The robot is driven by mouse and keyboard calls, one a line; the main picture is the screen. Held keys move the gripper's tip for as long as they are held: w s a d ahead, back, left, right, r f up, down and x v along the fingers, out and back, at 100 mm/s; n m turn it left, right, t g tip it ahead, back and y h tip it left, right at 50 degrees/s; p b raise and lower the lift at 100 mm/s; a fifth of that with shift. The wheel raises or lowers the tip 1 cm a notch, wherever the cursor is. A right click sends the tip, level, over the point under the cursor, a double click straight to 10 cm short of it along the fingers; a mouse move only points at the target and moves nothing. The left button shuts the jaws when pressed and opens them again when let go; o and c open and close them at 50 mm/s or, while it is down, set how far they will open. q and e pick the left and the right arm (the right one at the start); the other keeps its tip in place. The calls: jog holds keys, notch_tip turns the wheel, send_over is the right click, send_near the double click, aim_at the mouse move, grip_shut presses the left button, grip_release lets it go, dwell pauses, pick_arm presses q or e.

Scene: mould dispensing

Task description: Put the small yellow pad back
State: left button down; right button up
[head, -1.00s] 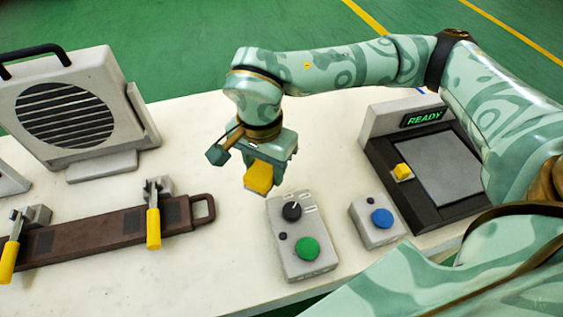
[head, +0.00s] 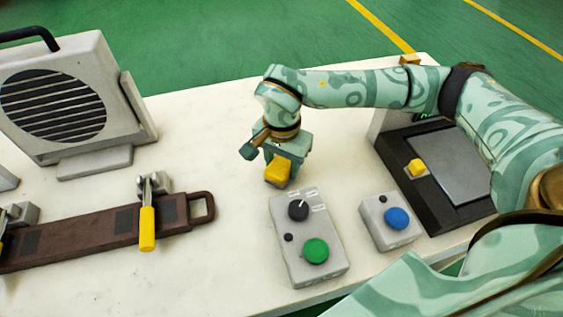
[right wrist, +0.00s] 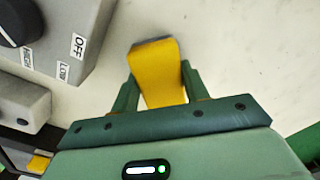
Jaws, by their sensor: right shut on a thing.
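The small yellow pad (head: 278,171) is held in my right gripper (head: 284,160), above the pale table behind the grey control box. In the right wrist view the pad (right wrist: 158,75) sits between the two green fingers (right wrist: 158,92), which are shut on it. Its far end sticks out past the fingertips, over bare table. My left gripper is not in view.
The control box (head: 308,270) has a black dial and a green button. At left are a slatted grey unit (head: 112,105) and a brown clamped bar (head: 100,232).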

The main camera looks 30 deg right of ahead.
aim_at(282, 163)
jog(key=shift+f, duration=0.1)
jog(key=o, duration=1)
jog(key=shift+c, duration=0.2)
pick_arm(q)
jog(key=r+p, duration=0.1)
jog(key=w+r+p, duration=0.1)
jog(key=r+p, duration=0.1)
jog(key=p, duration=0.1)
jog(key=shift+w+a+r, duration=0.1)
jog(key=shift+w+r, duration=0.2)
pick_arm(e)
notch_tip(282, 163, up, 12)
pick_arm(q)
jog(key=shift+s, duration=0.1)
